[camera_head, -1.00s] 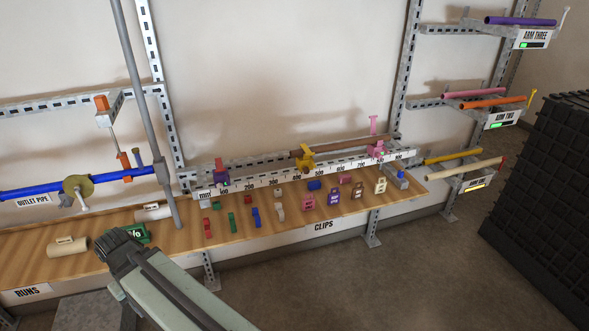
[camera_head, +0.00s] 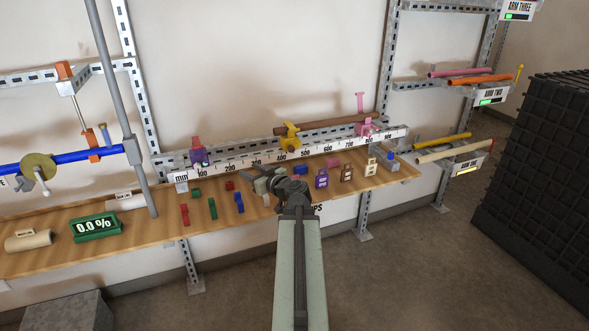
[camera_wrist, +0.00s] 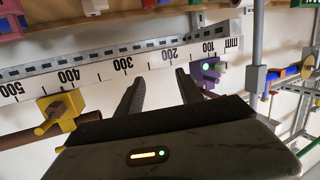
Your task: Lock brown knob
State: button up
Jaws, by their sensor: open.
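I cannot pick out a brown knob for certain. A brown pipe (camera_head: 338,122) lies along the ruler rail (camera_head: 240,171), by the yellow clamp (camera_head: 290,138). A brown padlock-shaped piece (camera_head: 347,172) stands among the clips on the wooden shelf. A purple clamp (camera_head: 199,155) is at the rail's left end and a pink clamp (camera_head: 366,127) at its right. My gripper (camera_head: 266,180) is over the shelf before the rail, hiding some clips. In the upside-down wrist view my open, empty fingers (camera_wrist: 160,84) point at the rail, between the yellow clamp (camera_wrist: 57,114) and purple clamp (camera_wrist: 206,73).
A green 0.0 % display (camera_head: 96,227) and a beige pipe piece (camera_head: 29,240) sit at the shelf's left. A grey upright pole (camera_head: 115,90) stands by the blue outlet pipe (camera_head: 75,158). A black grid block (camera_head: 540,170) is at right. The floor between is clear.

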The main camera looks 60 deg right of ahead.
aim_at(293, 151)
jog(key=s+d+r+m+g+h+b, duration=0.1)
jog(key=s+d+m+h, duration=0.35)
jog(key=s+d, duration=0.8)
jog(key=shift+n+h, duration=0.75)
jog(key=shift+n, duration=0.1)
jog(key=x, duration=0.7)
jog(key=shift+w+r, duration=0.2)
jog(key=shift+w, duration=0.15)
jog(key=shift+a, duration=0.1)
grip_shut()
